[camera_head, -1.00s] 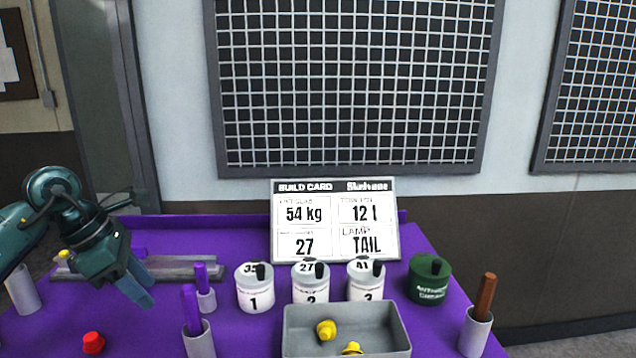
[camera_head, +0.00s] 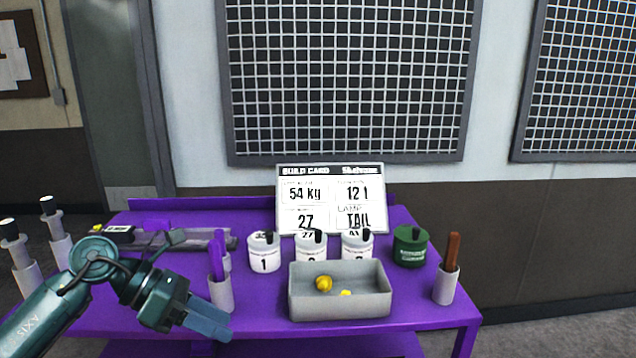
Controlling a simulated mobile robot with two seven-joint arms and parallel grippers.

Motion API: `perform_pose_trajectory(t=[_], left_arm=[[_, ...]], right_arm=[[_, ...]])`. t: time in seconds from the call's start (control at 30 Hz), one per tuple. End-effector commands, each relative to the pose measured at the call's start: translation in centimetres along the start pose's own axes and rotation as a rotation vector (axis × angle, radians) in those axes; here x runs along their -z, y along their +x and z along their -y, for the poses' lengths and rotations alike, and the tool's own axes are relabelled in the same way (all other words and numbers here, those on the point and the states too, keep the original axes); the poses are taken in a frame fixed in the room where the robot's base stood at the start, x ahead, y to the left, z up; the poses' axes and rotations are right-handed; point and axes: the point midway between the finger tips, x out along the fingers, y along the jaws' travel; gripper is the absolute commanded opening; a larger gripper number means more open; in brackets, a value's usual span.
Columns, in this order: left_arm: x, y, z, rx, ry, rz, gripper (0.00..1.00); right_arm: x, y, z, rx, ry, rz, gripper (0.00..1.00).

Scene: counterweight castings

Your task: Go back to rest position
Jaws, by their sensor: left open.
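My left gripper (camera_head: 212,325) is in the lower left of the head view. Its arm comes in from the left edge, and its blue-grey fingers point right and down, near the front edge of the purple table (camera_head: 430,310). The gripper is open and I see nothing held in it. It is just in front of a pale cup with a purple-handled tool (camera_head: 218,262), and whether they touch cannot be told. My right gripper is not in view.
A grey bin (camera_head: 340,307) with yellow pieces stands at the table's front. Behind it are white pots numbered 1 (camera_head: 264,258), 2 and 3, a green pot (camera_head: 410,250) and a build card (camera_head: 330,195). A brown-handled tool in a cup (camera_head: 446,285) stands right.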

Motion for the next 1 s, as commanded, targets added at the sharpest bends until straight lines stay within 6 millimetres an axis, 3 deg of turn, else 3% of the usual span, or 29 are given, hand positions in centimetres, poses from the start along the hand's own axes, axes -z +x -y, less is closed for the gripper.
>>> perform_pose_trajectory(t=[0.03, 0.1, 0.2, 0.37, 0.47, 0.57, 0.6, 0.7, 0.77, 0.8, 0.9, 1.0], left_arm=[[-0.4, 2.0, 1.6, 0.078, -0.062, 0.097, 0.43], [-1.4, 4.0, 3.5, 0.183, -0.178, 0.252, 0.43], [-2.9, 5.8, 5.8, 0.339, -0.424, 0.507, 0.43], [-2.8, 6.2, 5.8, 0.537, -0.967, 0.904, 0.43], [0.0, 6.5, 4.2, 0.609, -1.369, 1.118, 0.43], [5.3, 7.6, 2.6, 0.635, -1.81, 1.299, 0.43], [7.9, 8.3, 2.4, 0.63, -1.993, 1.36, 0.43], [14.6, 10.4, 3.1, 0.589, -2.414, 1.468, 0.43], [17.8, 11.7, 4.2, 0.554, -2.615, 1.502, 0.43], [19.6, 12.3, 5.0, -0.522, 2.686, -1.495, 0.43], [22.9, 13.7, 6.9, -0.417, 2.577, -1.345, 0.43], [24.5, 14.4, 8.0, -0.363, 2.519, -1.269, 0.43]], right_arm=[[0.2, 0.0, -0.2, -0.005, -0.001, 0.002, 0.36], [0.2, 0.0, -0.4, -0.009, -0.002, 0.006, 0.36], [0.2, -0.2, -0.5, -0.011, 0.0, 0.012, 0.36], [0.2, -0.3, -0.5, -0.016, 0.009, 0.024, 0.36], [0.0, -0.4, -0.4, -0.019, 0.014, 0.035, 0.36], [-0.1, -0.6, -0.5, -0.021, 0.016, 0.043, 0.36], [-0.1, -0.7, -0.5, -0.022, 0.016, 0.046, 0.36], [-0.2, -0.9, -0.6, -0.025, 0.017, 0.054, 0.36], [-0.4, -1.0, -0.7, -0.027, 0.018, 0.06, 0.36], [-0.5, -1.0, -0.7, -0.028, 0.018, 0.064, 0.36], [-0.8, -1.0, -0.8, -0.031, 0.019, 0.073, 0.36], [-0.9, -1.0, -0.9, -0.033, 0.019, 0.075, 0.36]])
